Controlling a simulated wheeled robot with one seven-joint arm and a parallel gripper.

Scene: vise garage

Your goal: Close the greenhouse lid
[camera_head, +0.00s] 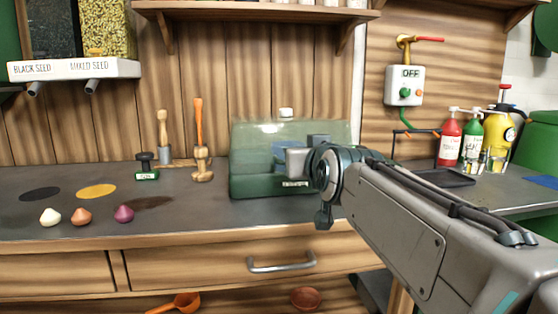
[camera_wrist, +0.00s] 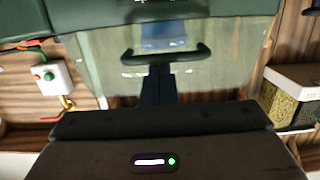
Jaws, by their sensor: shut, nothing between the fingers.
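The greenhouse (camera_head: 250,187) stands on the workbench in the middle of the head view, with a dark green base. Its clear, greenish lid (camera_head: 255,140) rises above the base; I cannot tell its exact angle. In the wrist view the lid's clear panel (camera_wrist: 105,65) fills the middle, with a dark green handle (camera_wrist: 190,54) across it. My gripper (camera_wrist: 158,72) is shut and empty, its fingers at the middle of the handle. Whether they touch it I cannot tell. In the head view my wrist covers the greenhouse's right part.
Left on the workbench (camera_head: 75,175) are a stamp (camera_head: 146,168), wooden-handled tools and several coloured bulbs. Right are a dark tray (camera_head: 445,178), a red bottle (camera_head: 449,143), a green bottle (camera_head: 468,137) and a yellow sprayer (camera_head: 499,128). A shelf (camera_head: 250,12) hangs above.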

